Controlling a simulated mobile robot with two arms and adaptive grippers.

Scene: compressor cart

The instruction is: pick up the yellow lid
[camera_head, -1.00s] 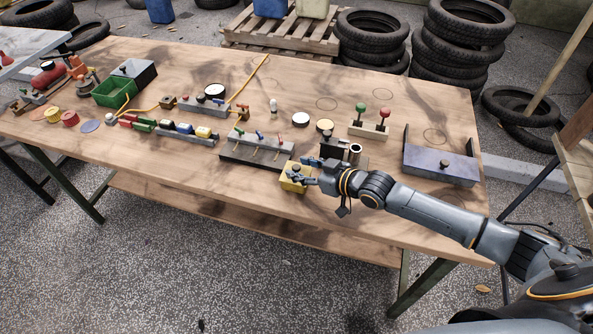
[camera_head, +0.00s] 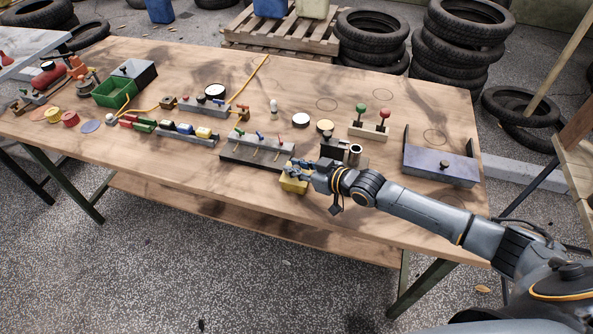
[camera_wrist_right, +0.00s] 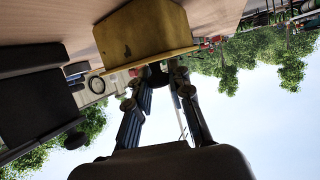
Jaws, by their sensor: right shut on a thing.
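The yellow lid (camera_head: 292,187) shows as part of a small yellow box-like block near the front edge of the wooden table, and I cannot tell lid and box apart. My right gripper (camera_head: 301,169) is at its top, partly covering it. In the right wrist view the yellow body (camera_wrist_right: 145,33) looks upside down, and a dark knob sits between the fingertips of my gripper (camera_wrist_right: 160,78), shut on it. I cannot tell whether the lid is lifted. My left gripper is not in view.
A dark block with levers (camera_head: 255,153) stands close left of the yellow block. A black fixture with a metal cylinder (camera_head: 355,152) is just behind my gripper. A grey-blue box with a knob (camera_head: 440,167) stands to the right. The table front is clear on the left.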

